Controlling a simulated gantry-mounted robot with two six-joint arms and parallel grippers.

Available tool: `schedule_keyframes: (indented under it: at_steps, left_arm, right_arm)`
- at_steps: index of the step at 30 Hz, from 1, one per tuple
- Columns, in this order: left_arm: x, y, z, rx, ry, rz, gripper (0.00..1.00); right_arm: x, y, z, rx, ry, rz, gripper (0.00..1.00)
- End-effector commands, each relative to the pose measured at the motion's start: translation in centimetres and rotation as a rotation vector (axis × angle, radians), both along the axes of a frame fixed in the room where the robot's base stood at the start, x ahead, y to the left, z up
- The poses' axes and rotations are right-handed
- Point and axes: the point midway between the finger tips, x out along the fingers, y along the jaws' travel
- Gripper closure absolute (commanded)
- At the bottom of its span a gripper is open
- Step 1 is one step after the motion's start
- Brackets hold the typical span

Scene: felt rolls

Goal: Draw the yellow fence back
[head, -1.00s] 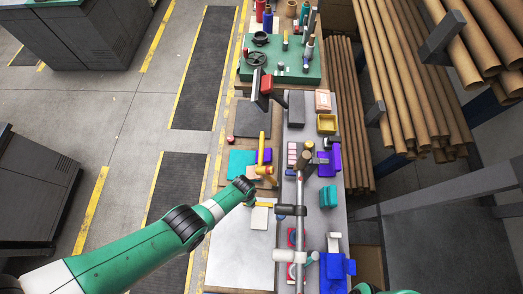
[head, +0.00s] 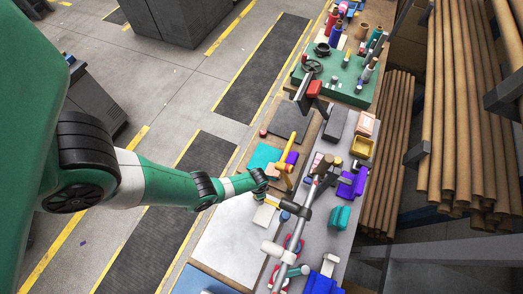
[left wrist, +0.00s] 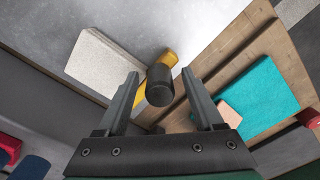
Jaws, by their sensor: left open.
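The yellow fence (head: 272,203) shows as a short bar beside a pale pad (head: 264,215) on the bench. In the left wrist view, the yellow fence (left wrist: 170,58) carries a dark round knob (left wrist: 160,84). My left gripper (head: 274,178) is over the bench just above the fence. In the wrist view, the left gripper (left wrist: 161,82) is open, with the knob in view between its fingers and not clamped. Part of the fence is hidden behind the knob and the left finger. My right gripper is not in view.
A teal sheet (head: 265,156) lies beyond the gripper, next to an upright yellow part (head: 287,150). A grey bar with clamps (head: 304,215) runs along the bench to the right. A bare pale metal sheet (head: 228,240) lies on the near left.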

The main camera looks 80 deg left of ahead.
Motion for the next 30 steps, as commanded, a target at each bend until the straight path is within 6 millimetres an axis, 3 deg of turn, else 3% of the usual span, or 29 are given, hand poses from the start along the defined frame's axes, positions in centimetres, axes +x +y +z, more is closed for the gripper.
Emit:
schedule_keyframes:
  at_steps: [8, 19, 30]
  left_arm:
    - [0.05, 0.0, -0.06, 0.0, 0.0, -0.001, 0.31]
    - [0.05, -0.01, -0.06, 0.0, 0.0, -0.001, 0.98]
    - [0.05, -0.01, -0.06, 0.0, 0.0, -0.002, 1.0]
  right_arm:
    - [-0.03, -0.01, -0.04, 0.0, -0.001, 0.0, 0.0]
    - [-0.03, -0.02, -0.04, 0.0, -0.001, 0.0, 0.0]
    - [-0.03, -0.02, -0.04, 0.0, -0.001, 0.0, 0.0]
